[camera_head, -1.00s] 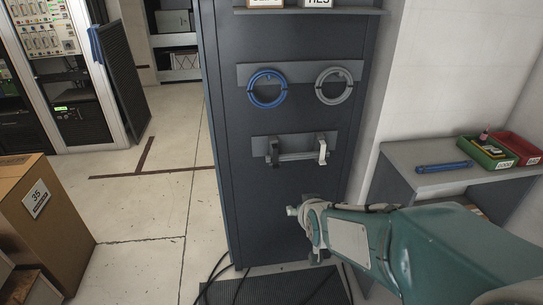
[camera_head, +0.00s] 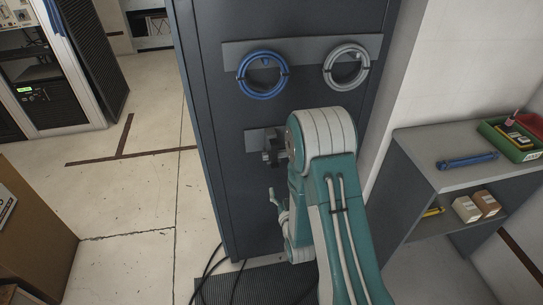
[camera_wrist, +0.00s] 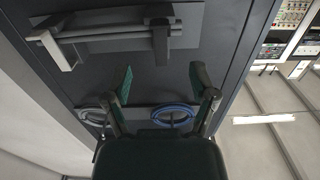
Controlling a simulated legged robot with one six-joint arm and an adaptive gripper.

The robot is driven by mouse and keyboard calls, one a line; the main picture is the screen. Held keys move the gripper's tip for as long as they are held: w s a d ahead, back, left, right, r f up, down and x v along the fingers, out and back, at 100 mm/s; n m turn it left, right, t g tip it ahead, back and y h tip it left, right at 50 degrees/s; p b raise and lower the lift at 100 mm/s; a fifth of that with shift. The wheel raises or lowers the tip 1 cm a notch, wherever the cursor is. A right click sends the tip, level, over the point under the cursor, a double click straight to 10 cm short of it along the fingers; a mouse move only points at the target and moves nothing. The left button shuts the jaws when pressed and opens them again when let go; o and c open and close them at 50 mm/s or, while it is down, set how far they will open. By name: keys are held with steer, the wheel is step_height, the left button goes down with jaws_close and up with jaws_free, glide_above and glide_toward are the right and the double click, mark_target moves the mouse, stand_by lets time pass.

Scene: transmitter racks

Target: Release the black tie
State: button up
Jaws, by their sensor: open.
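The black tie (camera_head: 273,147) is a dark clamp-like piece on a grey plate (camera_head: 252,144) on the dark cabinet front. In the wrist view, which looks inverted, the black tie (camera_wrist: 160,42) closes around one end of a pale cable or bar (camera_wrist: 105,32). A light grey tie (camera_wrist: 56,50) is at the other end; my arm hides it in the head view. My gripper (camera_wrist: 161,69) is open and empty. Its fingertips point toward the plate, either side of the black tie's line, with a visible gap to the tie. In the head view, my arm partly covers the plate.
A blue coil (camera_head: 263,75) and a grey coil (camera_head: 347,67) hang on the cabinet. A shelf unit (camera_head: 410,150) with a blue tool (camera_head: 468,160) and a green bin (camera_head: 512,143) stands right. Black cables (camera_head: 213,272) lie on the floor; floor left is open.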

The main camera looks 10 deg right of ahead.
mark_target(276, 168)
steer(key=w, duration=1.1)
steer(key=shift+f, duration=0.15)
steer(key=shift+s, duration=0.1)
jaws_close()
